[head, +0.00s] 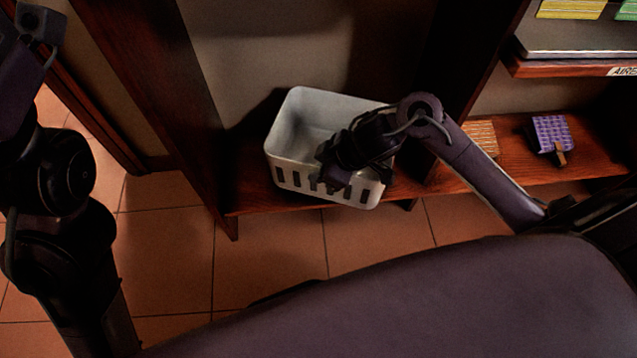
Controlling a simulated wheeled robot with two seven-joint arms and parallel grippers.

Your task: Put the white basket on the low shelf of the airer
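The white basket (297,130) is at the low wooden shelf (250,192), in the bay left of centre. It looks empty and roughly upright, with slots along its front wall. Its front edge is close to the shelf's front edge; I cannot tell whether its base rests fully on the board. My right gripper (333,178) is at the basket's front wall, pointing down over the rim. Its dark fingers blend with the wrist and the slots, so I cannot see whether they are closed on the wall. My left arm stands at the left edge; its fingertips do not show.
Dark wooden uprights flank the basket's bay. To the right, a purple patterned item (552,133) and a striped item (482,137) lie on the low shelf. An upper shelf (560,68) carries a partly cut-off label reading "AIRE". Tiled floor (270,245) is clear in front.

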